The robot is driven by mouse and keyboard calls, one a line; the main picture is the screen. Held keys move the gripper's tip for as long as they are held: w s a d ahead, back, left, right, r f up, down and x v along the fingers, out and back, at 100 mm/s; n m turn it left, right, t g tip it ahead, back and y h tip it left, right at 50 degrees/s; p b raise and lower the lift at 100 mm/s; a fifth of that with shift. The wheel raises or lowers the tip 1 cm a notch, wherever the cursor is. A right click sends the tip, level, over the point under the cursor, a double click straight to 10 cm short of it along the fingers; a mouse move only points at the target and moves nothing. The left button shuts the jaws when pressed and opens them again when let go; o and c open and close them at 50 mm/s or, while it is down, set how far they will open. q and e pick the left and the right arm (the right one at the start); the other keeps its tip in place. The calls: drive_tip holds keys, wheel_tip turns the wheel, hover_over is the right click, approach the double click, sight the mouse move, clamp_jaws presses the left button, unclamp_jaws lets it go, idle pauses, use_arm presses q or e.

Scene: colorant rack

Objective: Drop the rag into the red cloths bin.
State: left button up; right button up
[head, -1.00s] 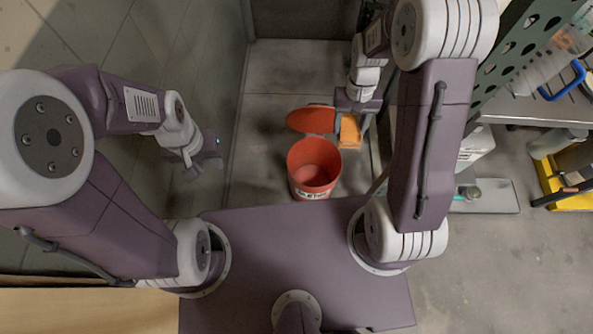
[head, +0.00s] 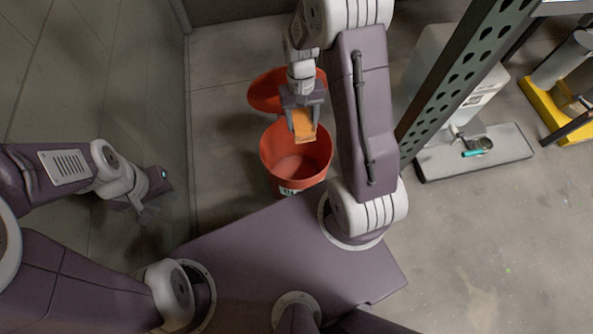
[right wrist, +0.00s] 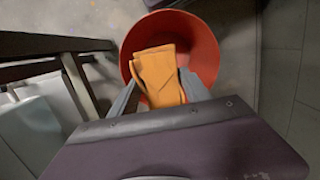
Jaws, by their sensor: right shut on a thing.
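The red cloths bin (head: 296,165) stands on the floor in the head view with its round lid (head: 265,92) tilted open at the back. The bin also shows in the right wrist view (right wrist: 203,48). In the right wrist view the rag (right wrist: 160,77) hangs between the fingers, over the bin's opening. My left gripper (head: 145,212) is at the left, away from the bin; its fingers look apart and empty.
A dark perforated rack upright (head: 465,75) stands right of my right arm. Beyond it are a white container (head: 440,70), a grey tray (head: 500,150) on the floor and a yellow base (head: 548,110). A grey wall is at the left.

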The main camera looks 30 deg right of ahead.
wheel_tip(320, 180, down, 6)
drive_tip(key=b, duration=0.6)
drive_tip(key=o, duration=1.4)
drive_tip(key=r+p, duration=0.2)
drive_tip(key=r, duration=0.1)
drive_tip(key=r+p, duration=0.2)
drive_tip(key=w+r+p, duration=0.1)
drive_tip(key=r+p, duration=0.1)
drive_tip(key=r, duration=0.1)
drive_tip(key=shift+d+r, duration=0.15)
drive_tip(key=shift+r, duration=0.15)
drive_tip(key=shift+w+r, duration=0.1)
drive_tip(key=shift+r, duration=0.2)
drive_tip(key=shift+f, duration=0.1)
